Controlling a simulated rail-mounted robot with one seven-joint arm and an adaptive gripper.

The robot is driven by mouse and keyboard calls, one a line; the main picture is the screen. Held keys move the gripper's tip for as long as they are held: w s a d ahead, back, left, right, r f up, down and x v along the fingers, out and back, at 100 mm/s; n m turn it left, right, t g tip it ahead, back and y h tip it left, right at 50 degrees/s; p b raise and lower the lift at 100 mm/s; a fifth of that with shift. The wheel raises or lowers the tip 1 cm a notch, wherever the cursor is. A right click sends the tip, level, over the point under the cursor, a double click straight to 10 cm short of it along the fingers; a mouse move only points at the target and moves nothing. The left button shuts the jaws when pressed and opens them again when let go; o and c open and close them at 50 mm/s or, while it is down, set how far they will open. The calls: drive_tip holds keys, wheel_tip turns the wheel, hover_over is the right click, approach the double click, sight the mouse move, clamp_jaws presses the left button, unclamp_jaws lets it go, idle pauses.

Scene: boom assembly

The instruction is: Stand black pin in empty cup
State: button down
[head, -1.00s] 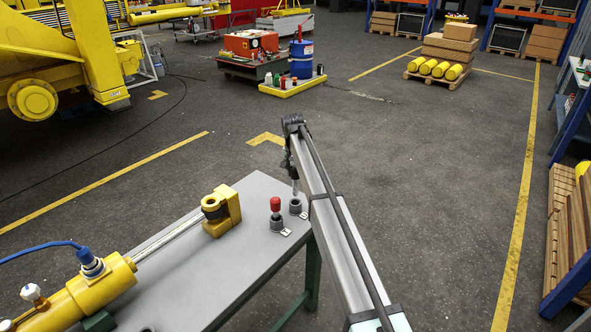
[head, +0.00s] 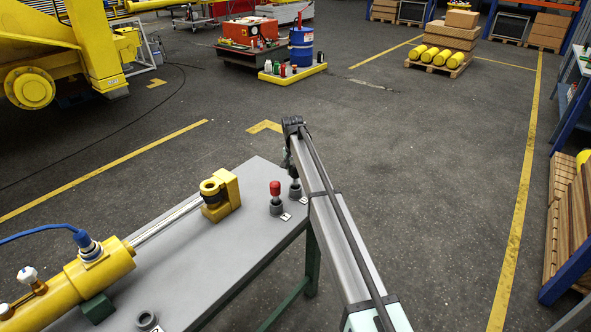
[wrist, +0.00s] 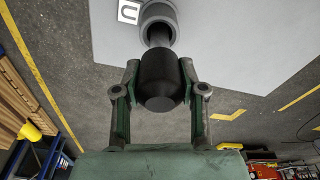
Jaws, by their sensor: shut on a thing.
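The black pin (wrist: 158,80) is between the two fingers of my gripper (wrist: 158,68), which is shut on it. In the wrist view its narrower grey shaft runs to the mouth of a grey cup (wrist: 172,22). I cannot tell how deep the shaft sits in it. In the head view this cup (head: 295,191) is at the bench's far right corner, partly hidden by my arm, which also hides most of the gripper. A red-topped pin (head: 275,188) stands in the cup (head: 276,208) beside it. Another grey cup (head: 147,319), seemingly empty, is at the bottom edge.
The grey bench (head: 215,245) holds a yellow cylinder (head: 95,275) with a rod and a yellow end block (head: 222,195). A white marked plate (wrist: 129,11) lies beside the cup in the wrist view. The floor right of the bench is clear.

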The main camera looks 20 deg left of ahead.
drive_tip(key=shift+f, duration=0.1)
drive_tip(key=c, duration=0.6)
unclamp_jaws()
drive_tip(key=r, duration=0.4)
drive_tip(key=s+r, duration=0.1)
drive_tip(key=r, duration=0.7)
drive_tip(key=shift+s, duration=0.3)
